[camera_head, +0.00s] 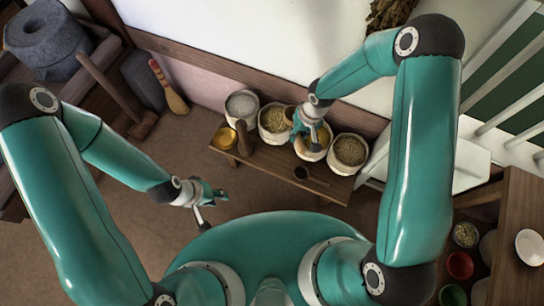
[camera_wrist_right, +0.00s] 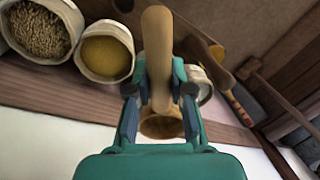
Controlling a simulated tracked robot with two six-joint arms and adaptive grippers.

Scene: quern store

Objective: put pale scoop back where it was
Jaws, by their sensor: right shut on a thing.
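The pale scoop has a thick tan wooden handle (camera_wrist_right: 157,50). My right gripper (camera_head: 312,133) is shut on that handle, which stands between its two fingers in the right wrist view (camera_wrist_right: 158,95). The gripper is over the row of sacks on the bench, above the yellow-meal sack (camera_head: 318,153) in the head view. My left gripper (camera_head: 212,202) looks open and empty, above the floor left of the bench.
Bowls stand far right.

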